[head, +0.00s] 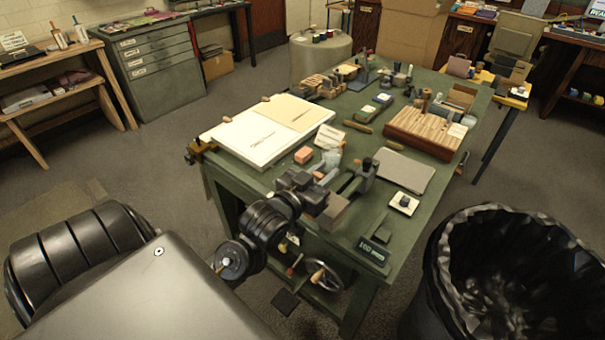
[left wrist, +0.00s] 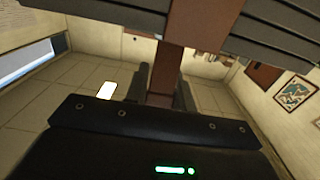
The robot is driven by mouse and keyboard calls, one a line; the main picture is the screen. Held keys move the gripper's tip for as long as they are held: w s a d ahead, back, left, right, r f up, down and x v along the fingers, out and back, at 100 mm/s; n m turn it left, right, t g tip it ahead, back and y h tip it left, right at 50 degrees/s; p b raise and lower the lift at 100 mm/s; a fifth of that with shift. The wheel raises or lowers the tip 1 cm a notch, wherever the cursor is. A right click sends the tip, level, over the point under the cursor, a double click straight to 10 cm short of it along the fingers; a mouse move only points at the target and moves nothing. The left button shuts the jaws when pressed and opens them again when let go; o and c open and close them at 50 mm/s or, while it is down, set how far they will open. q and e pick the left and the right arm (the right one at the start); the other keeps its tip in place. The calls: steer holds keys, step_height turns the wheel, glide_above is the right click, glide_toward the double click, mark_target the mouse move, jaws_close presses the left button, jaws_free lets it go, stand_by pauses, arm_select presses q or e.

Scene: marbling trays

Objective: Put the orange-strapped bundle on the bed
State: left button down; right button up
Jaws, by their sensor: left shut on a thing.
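My left gripper (head: 342,192) is over the near part of the green table in the head view. It is shut on a bundle, seen in the left wrist view as dark ridged slabs (left wrist: 105,10) with a reddish-brown strap (left wrist: 175,60) between them. The strap runs between the two black fingers. Its colour looks dull in this light. In the head view a grey-brown block (head: 333,214) shows beside the gripper; I cannot tell whether it is part of the bundle. I cannot surely pick out the bed. My right gripper is not in view.
The green table (head: 405,222) holds a white board (head: 232,147) at left, a striped wooden block (head: 425,127), a grey plate (head: 408,170) and several small tools. A handwheel (head: 326,276) is below its near edge. A lined black bin (head: 440,290) stands at right.

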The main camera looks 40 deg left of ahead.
arm_select(q)
steer(key=a, duration=0.2)
steer(key=a+f+b, duration=0.1)
steer(key=shift+w, duration=0.25)
steer(key=shift+a+r+b, duration=0.25)
steer(key=shift+a+b, duration=0.05)
steer(key=shift+a, duration=0.25)
steer(key=w+a+f+p, duration=0.2)
steer(key=w+a+f, duration=0.7)
steer(key=f, duration=0.4)
steer(key=shift+a+p, duration=0.35)
steer(key=shift+a, duration=0.55)
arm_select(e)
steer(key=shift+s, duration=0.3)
arm_select(q)
steer(key=shift+f, duration=0.1)
steer(key=c, duration=1.2)
jaws_free()
steer(key=shift+s, duration=0.1)
steer(key=shift+o, duration=0.2)
